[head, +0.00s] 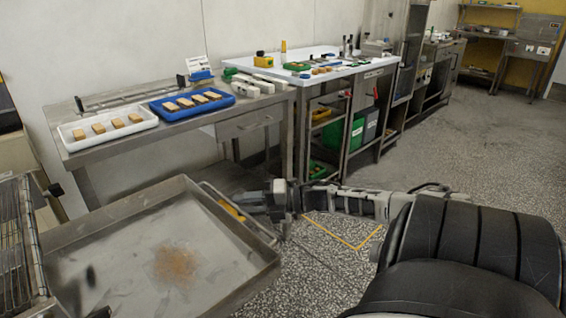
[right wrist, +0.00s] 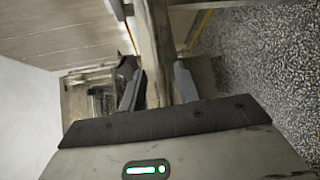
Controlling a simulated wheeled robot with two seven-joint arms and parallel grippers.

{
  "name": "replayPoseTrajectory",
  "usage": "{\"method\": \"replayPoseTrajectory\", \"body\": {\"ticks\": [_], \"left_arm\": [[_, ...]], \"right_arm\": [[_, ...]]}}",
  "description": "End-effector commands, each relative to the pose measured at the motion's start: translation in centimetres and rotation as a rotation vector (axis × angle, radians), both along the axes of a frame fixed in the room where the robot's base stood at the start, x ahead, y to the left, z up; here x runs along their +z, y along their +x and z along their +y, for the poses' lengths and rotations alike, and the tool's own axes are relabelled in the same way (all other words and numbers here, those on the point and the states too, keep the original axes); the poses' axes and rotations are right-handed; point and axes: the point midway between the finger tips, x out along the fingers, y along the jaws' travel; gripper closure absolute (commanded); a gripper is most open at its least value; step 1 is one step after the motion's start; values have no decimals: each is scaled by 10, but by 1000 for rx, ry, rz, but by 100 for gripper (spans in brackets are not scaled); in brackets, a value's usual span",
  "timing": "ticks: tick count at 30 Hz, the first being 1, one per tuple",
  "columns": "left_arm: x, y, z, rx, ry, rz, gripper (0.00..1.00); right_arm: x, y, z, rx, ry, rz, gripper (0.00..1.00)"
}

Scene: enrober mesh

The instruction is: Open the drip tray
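The drip tray (head: 130,240) is a wide, shallow metal tray at the lower left of the head view, standing out from the machine at the left. A brown crumbly stain lies on its floor. A bar handle (head: 262,232) runs along its right-hand side. My right gripper (head: 243,202) reaches that handle from the right. In the right wrist view its two fingers (right wrist: 158,88) sit on either side of the handle bar (right wrist: 152,40) and appear closed on it. I cannot make out my left gripper in the head view.
A wire mesh rack (head: 15,245) stands at the far left. Behind, a steel table (head: 110,153) holds a white tray (head: 75,138) and a blue tray (head: 165,114) with biscuits. A white-topped bench (head: 300,75) stands beyond. Speckled floor (head: 330,265) is open right of the tray.

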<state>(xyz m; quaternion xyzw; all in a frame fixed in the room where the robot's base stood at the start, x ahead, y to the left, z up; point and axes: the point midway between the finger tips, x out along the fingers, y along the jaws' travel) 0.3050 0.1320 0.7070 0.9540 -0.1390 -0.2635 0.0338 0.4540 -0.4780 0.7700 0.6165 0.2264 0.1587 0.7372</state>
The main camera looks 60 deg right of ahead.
Motion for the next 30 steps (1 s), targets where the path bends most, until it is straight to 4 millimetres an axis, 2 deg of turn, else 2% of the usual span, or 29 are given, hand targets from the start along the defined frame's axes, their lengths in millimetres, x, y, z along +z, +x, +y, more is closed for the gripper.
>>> {"method": "replayPoseTrajectory", "body": {"ticks": [1,9,15,21,30], "left_arm": [[3,0,0,0,0,3,64],[6,-2,1,1,0,25,64],[9,0,1,5,-2,25,64],[6,-1,2,7,-2,33,64],[7,0,2,9,-2,31,64]], "right_arm": [[2,-12,-7,-1,-3,8,68],[12,-67,-41,-3,-2,7,68],[16,-96,-58,-4,-1,4,68],[18,-108,-66,-2,-1,0,68],[18,-109,-66,-2,-1,0,68]]}}
